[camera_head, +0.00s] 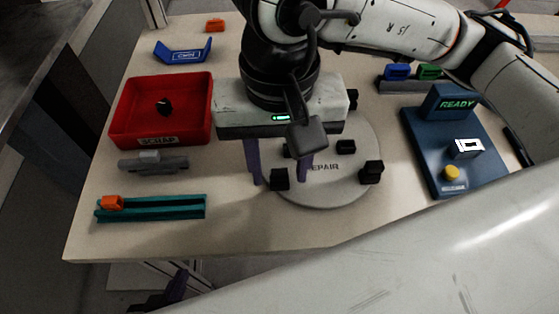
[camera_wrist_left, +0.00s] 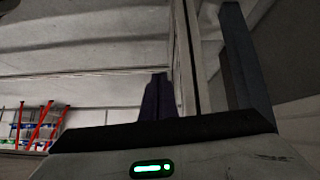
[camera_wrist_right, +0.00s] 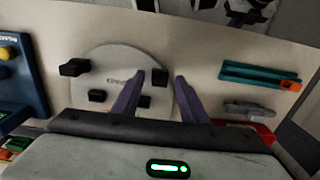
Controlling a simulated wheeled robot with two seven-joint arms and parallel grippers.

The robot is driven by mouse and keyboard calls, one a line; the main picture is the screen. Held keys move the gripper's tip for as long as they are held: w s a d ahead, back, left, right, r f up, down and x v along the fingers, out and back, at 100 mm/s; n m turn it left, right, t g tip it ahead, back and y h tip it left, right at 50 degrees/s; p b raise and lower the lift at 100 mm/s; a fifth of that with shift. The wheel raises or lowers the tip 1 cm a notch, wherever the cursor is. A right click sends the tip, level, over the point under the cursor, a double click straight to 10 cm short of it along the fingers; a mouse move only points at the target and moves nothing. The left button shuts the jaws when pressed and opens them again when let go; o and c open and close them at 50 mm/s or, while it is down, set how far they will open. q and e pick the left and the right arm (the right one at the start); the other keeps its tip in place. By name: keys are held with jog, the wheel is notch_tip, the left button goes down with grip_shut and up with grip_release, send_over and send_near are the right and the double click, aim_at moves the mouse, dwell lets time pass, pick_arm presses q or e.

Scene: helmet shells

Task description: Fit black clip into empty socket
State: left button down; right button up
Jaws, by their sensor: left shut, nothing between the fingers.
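My right gripper (camera_head: 279,176) is open, its two purple fingers spread over the round repair plate (camera_head: 325,195). It also shows in the right wrist view (camera_wrist_right: 160,77). Black blocks stand around the plate, one at its front left (camera_head: 280,180) and one at its right (camera_head: 372,171); I cannot tell whether one is a clip. A small dark piece (camera_head: 164,106) lies in the red scrap bin (camera_head: 122,128). My left gripper (camera_head: 178,285) is low, beyond the table's front edge; its fingers are shut and empty in the left wrist view (camera_wrist_left: 158,95). I cannot make out an empty socket.
A teal rail (camera_head: 160,208) carries an orange clip (camera_head: 112,202). A grey rail (camera_head: 155,166) lies behind it. Blue (camera_head: 397,72) and green (camera_head: 430,70) clips sit at the back right. The blue READY station (camera_head: 432,160) has a yellow button (camera_head: 452,172). The front table edge is clear.

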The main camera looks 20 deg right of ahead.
aim_at(279, 173)
jog(key=shift+r, duration=0.3)
pick_arm(q)
notch_tip(279, 173, up, 3)
jog(key=shift+d+f+p, duration=0.1)
jog(key=shift+f+p, duration=0.1)
jog(key=shift+p, duration=0.45)
pick_arm(e)
notch_tip(279, 173, up, 10)
pick_arm(q)
jog(key=shift+f, duration=0.1)
pick_arm(e)
jog(key=shift+f, duration=0.15)
pick_arm(q)
jog(key=shift+w, duration=0.1)
